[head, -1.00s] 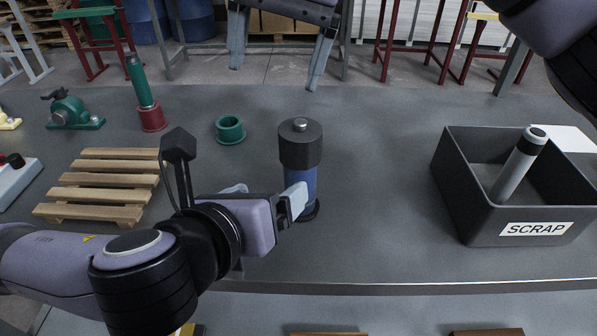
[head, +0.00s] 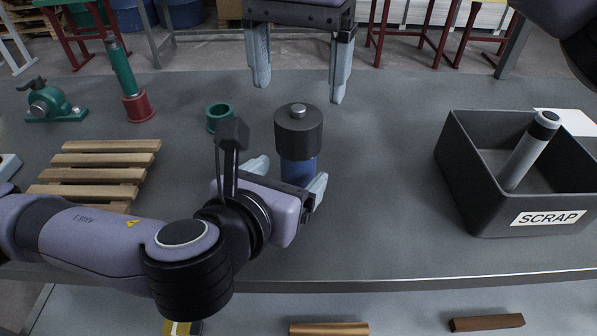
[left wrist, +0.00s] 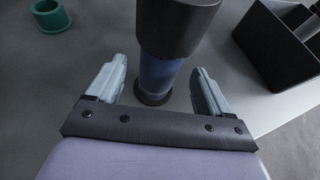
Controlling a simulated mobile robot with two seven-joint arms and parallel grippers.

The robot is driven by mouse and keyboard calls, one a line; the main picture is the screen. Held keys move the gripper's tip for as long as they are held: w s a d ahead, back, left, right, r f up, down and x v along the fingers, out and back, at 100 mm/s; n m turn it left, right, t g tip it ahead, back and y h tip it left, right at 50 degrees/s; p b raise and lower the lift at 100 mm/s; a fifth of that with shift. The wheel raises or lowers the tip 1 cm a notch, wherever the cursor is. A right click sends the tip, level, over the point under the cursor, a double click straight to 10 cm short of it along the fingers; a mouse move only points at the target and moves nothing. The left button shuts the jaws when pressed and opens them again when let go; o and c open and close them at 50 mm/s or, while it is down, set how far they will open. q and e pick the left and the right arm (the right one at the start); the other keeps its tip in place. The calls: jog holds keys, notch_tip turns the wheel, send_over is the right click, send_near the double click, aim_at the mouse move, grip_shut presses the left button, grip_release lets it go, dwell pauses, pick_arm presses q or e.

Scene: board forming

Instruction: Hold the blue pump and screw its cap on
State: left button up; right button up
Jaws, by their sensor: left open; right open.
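The blue pump (head: 299,171) stands upright on the grey table, with its dark cap (head: 298,131) on top and a light knob on the cap. In the left wrist view the blue pump body (left wrist: 158,72) and dark cap (left wrist: 176,22) rise ahead, between the finger lines. My left gripper (head: 287,180) is open, low at the pump, one finger to either side; whether either touches cannot be told. My right gripper (head: 299,88) is open and empty, pointing down behind and above the cap. The pump's base is partly hidden by my left gripper in the head view.
A dark scrap bin (head: 480,190) with a grey cylinder (head: 528,152) in it stands on the right. A wooden pallet (head: 100,160), a green ring (head: 219,117), a red-and-green part (head: 130,85) and a green vise (head: 50,103) are on the left. Table between pump and bin is clear.

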aim_at(291, 174)
pick_arm(q)
jog(key=shift+x, duration=2.25)
jog(key=shift+c, duration=0.3)
